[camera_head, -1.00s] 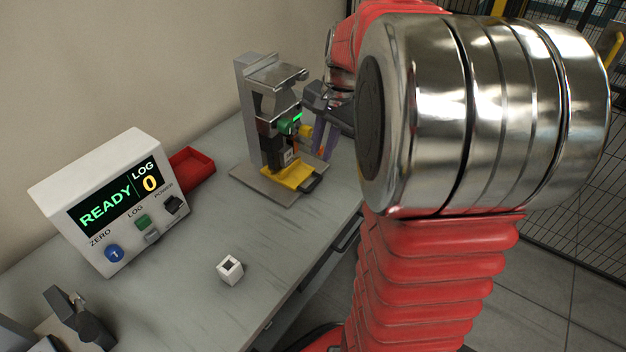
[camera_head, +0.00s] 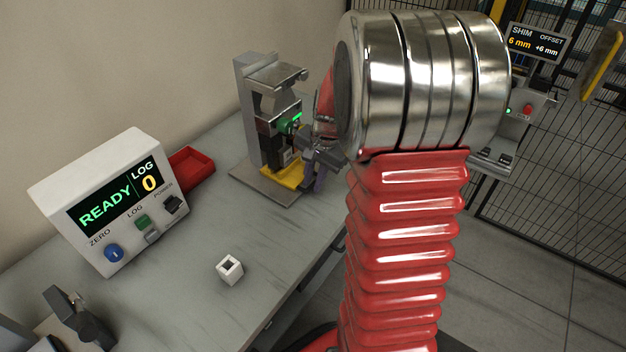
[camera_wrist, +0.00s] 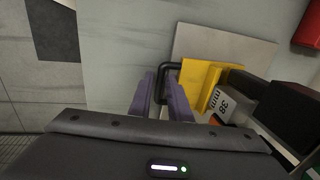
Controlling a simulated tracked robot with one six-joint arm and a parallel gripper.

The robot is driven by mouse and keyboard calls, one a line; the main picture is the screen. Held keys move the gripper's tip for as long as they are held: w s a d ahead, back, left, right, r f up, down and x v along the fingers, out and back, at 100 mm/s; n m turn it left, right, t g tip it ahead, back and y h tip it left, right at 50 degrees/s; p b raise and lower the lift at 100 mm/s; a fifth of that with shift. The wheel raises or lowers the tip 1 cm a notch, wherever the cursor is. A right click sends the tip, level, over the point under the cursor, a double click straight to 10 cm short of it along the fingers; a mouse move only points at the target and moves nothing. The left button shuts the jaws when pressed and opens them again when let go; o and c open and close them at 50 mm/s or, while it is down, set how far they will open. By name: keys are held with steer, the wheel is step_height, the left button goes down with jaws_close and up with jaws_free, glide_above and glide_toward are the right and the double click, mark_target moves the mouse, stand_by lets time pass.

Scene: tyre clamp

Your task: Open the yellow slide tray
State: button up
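The yellow slide tray (camera_head: 283,177) sits low in the grey clamp fixture (camera_head: 262,130) on the bench. In the wrist view the tray (camera_wrist: 208,82) shows as a yellow block with a black loop handle (camera_wrist: 166,68) on its left side. My gripper (camera_head: 318,172) is at the tray's front in the head view and hides the handle there. In the wrist view the two purple fingers of my gripper (camera_wrist: 162,92) stand on either side of the handle bar, with a narrow gap between them. Whether they touch the bar is not clear.
A white display box (camera_head: 112,200) reading READY and LOG 0 stands at left, with a red bin (camera_head: 190,170) behind it. A small white cube (camera_head: 229,269) lies on the bench. A shim display (camera_head: 534,43) stands at right. A fence is behind.

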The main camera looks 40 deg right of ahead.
steer(key=shift+c, duration=0.2)
jaws_close()
stand_by(0.4)
